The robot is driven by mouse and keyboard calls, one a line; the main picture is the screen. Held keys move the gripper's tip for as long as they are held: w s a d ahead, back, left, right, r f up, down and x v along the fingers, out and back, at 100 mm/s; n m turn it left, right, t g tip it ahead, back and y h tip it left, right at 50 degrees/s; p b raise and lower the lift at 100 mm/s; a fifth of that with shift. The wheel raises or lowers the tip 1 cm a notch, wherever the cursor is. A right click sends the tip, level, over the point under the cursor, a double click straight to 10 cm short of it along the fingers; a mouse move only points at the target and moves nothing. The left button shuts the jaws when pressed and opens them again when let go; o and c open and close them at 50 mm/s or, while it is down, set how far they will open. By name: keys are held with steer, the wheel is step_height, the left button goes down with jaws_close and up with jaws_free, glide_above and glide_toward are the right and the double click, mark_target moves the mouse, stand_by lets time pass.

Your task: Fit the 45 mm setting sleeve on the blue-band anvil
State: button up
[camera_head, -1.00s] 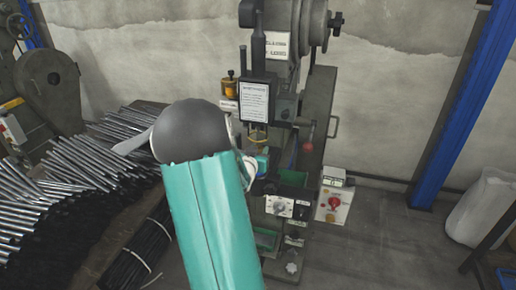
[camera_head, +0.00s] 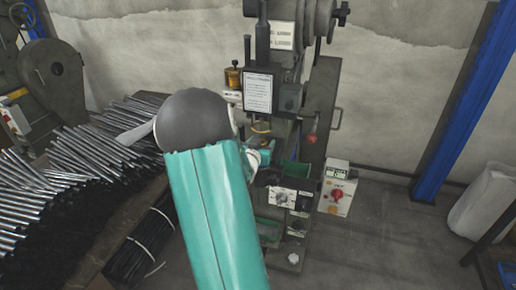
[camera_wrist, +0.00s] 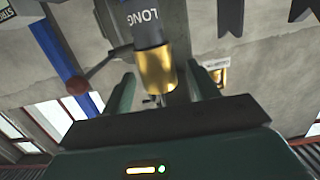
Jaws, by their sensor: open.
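In the wrist view a brass cylinder (camera_wrist: 157,70) hangs from a dark grey holder (camera_wrist: 148,22) marked "LONG", with a little blue at the holder's top edge. My gripper (camera_wrist: 160,86) is open, its two green fingers apart on either side of the brass cylinder's lower end. I cannot tell whether they touch it. In the head view my arm reaches to the front of the rivet press (camera_head: 284,103), and its end is largely hidden behind my forearm. I cannot make out which part is the 45 mm sleeve or the blue-band anvil.
A red-knobbed lever (camera_head: 311,139) and a control box with a red button (camera_head: 337,194) are at the press's right. Bundled rods (camera_head: 60,180) cover the bench at left. A blue post (camera_head: 455,110) stands at right.

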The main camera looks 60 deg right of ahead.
steer(key=v, duration=1.3)
steer(key=shift+a, duration=0.3)
